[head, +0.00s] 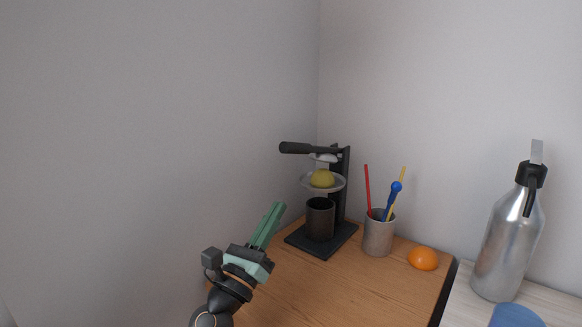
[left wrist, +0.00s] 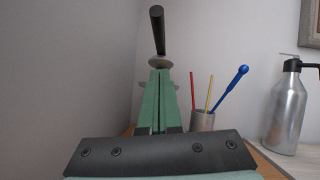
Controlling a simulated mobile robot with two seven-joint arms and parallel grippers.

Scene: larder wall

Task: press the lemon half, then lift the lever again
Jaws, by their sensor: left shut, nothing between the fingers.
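A dark citrus press (head: 341,192) stands at the back corner of the wooden counter. Its lever (head: 300,148) is about level in the head view, with the handle to the left. The yellow lemon half (head: 322,179) sits in the press bowl (head: 308,186), under the pressing cone. A dark cup (head: 320,220) stands on the base below. My left gripper (head: 277,208), with green fingers, is shut and empty, in front of the press and to its left. In the left wrist view the lever (left wrist: 157,30) rises beyond the fingers (left wrist: 159,76), which hide most of the press. My right gripper is out of view.
Right of the press stands a grey holder (head: 379,236) with red, blue and yellow sticks. An orange (head: 423,258) lies near the counter's right edge. A metal bottle (head: 508,245) and a blue object (head: 515,316) are farther right. Walls close off the left and back.

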